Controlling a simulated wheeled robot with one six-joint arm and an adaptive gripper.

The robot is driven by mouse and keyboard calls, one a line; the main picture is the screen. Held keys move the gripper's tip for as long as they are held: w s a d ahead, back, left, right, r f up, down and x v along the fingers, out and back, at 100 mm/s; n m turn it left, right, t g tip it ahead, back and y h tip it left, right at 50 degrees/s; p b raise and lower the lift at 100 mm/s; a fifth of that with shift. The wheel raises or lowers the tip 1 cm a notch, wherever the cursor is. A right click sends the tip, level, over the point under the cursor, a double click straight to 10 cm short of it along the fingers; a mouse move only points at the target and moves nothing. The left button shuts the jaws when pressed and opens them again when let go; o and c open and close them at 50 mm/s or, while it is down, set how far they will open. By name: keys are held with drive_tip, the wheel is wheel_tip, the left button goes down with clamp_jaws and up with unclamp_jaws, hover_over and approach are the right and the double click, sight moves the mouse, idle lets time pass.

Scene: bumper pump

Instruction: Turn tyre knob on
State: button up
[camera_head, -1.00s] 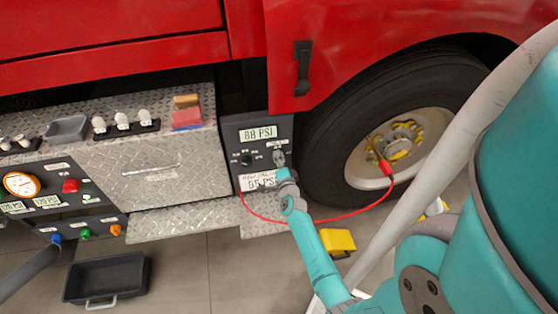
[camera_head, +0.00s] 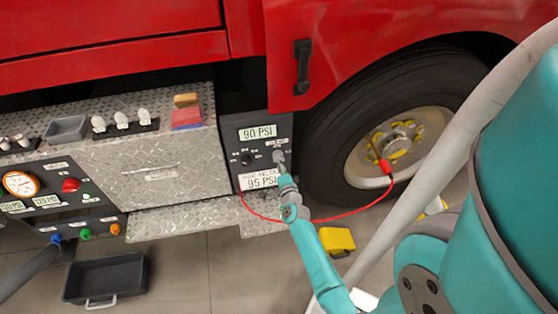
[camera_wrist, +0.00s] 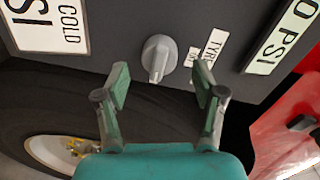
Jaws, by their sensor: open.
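The grey tyre knob (camera_wrist: 158,58) sits on the dark panel in the wrist view, its lever end pointing toward the bottom of the picture. A small white label reading TYRE (camera_wrist: 213,45) is to its right. My gripper (camera_wrist: 161,82) is open, with one finger on each side below the knob and a gap to it on both sides. In the head view the dark panel (camera_head: 227,132) stands left of the wheel, and my gripper (camera_head: 280,162) is at its right part, hiding much of the knob. The display (camera_head: 258,132) reads 90 PSI.
A lower plate (camera_head: 258,180) reads 95 PSI. A black selector (camera_head: 246,158) is left of the knob. A red hose (camera_head: 340,217) runs from the panel to the wheel (camera_head: 400,150). A yellow chock (camera_head: 337,241) lies on the floor. The red bodywork (camera_head: 400,25) overhangs above.

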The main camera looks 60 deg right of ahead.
drive_tip(key=v, duration=0.8)
drive_tip(key=shift+a, duration=0.25)
drive_tip(key=shift+s, duration=0.15)
drive_tip(key=s+a+r+n+t+y, duration=0.1)
drive_tip(key=s+a+r+n+y, duration=0.2)
drive_tip(key=a, duration=0.5)
drive_tip(key=s+a+n+t+y, duration=0.1)
drive_tip(key=s+a+n, duration=0.35)
drive_tip(key=a, duration=0.35)
drive_tip(key=s+a+r+n+t+y, duration=0.1)
drive_tip(key=s+a+r+n+y, duration=0.15)
drive_tip(key=a+n, duration=0.4)
drive_tip(key=s+a+r+n+y, duration=0.6)
drive_tip(key=s+a+r+n, duration=0.5)
drive_tip(key=s+a+r, duration=0.2)
drive_tip(key=shift+t, duration=0.3)
